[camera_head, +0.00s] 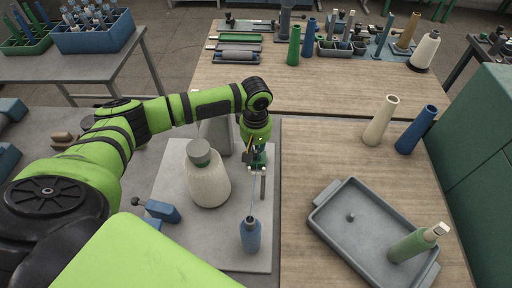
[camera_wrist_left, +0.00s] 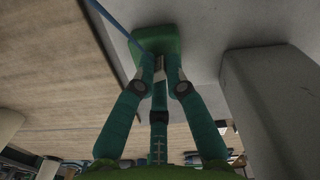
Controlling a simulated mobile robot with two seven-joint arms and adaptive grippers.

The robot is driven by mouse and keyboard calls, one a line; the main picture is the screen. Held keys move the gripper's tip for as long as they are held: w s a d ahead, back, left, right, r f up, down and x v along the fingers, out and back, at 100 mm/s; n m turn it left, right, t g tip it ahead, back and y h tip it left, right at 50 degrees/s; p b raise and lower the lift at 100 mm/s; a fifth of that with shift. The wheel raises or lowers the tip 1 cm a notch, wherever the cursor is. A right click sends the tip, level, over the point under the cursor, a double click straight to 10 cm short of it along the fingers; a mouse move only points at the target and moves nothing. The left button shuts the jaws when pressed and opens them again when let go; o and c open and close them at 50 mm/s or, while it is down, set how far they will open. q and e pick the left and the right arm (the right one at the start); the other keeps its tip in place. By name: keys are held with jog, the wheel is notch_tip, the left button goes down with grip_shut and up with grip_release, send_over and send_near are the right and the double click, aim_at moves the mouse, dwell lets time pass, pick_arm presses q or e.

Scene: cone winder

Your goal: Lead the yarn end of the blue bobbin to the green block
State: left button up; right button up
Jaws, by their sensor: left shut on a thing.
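The blue bobbin (camera_head: 250,236) stands upright on the grey plate in the head view. A thin blue yarn runs up from its top to my left gripper (camera_head: 257,168). In the left wrist view the blue yarn (camera_wrist_left: 112,22) comes in from the upper left to the fingertips. My left gripper (camera_wrist_left: 160,72) is shut on the yarn end there. The green block (camera_wrist_left: 150,42) is just beyond the fingertips, partly hidden by them; I cannot tell whether they touch it. My right gripper is not in view.
A large pale yarn package (camera_head: 208,182) stands left of the bobbin. A grey tray (camera_head: 335,241) holds a green bobbin (camera_head: 408,246) at the right. A cream cone (camera_head: 380,121) and a blue cone (camera_head: 416,130) stand behind it. Wooden tabletop left of the tray is clear.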

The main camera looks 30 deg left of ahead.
pick_arm(q)
jog(key=shift+f+p, duration=0.1)
jog(key=shift+p, duration=0.5)
dwell(0.7)
dwell(0.3)
jog(key=o, duration=1.2)
jog(key=shift+o, duration=0.2)
notch_tip(320, 180, up, 7)
jog(key=p, duration=0.9)
